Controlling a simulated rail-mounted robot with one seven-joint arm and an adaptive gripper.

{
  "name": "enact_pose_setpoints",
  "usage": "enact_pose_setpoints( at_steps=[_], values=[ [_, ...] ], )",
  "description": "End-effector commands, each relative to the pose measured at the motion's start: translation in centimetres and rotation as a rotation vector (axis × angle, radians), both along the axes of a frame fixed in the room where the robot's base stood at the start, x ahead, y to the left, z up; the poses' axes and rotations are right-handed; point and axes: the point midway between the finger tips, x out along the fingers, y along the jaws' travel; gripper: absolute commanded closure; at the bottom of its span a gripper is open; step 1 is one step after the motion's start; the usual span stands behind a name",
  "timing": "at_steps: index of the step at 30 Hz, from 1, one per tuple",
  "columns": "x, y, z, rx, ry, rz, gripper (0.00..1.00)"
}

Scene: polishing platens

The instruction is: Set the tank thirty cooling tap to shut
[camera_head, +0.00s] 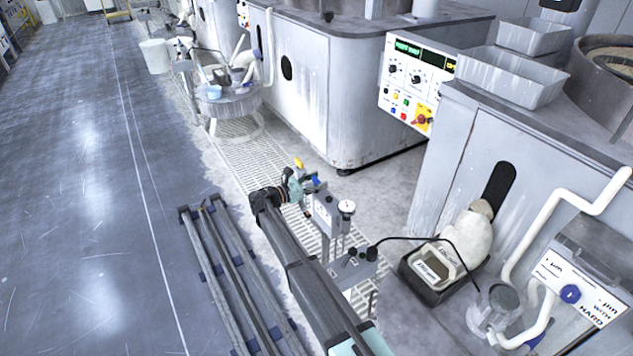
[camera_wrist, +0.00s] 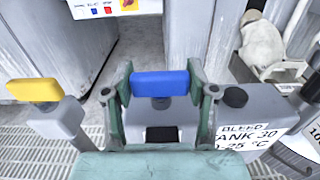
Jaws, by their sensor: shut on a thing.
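A blue tap handle (camera_wrist: 161,83) lies level across the middle of the wrist view, on a grey valve body. My gripper (camera_wrist: 160,90) has a finger at each end of the handle and is shut on it. In the head view my gripper (camera_head: 303,184) is at the valve stand, with the blue handle (camera_head: 316,181) partly hidden by it. A yellow tap handle (camera_wrist: 34,90) stands apart to the left. A white label (camera_wrist: 246,139) at the right reads "BLEED", "TANK 30" and "25 °C", its edge partly hidden.
A round gauge (camera_head: 346,207) stands on the valve stand. A floor grating (camera_head: 250,160) runs below. A control panel (camera_head: 412,85) is on the machine behind. The left floor is largely open.

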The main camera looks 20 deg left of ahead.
Motion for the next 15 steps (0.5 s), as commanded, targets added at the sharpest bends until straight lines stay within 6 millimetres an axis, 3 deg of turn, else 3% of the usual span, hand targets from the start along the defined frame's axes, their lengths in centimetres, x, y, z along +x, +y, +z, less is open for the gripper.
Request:
enact_pose_setpoints(
  at_steps=[1, 3, 15],
  values=[
    [0.14, -0.06, 0.08, -0.001, -0.002, 0.0, 0.39],
    [0.14, -0.06, 0.08, -0.001, -0.002, 0.0, 0.17],
    [-0.19, 0.16, 0.02, 0.0, 0.0, 0.001, 0.17]
  ],
)
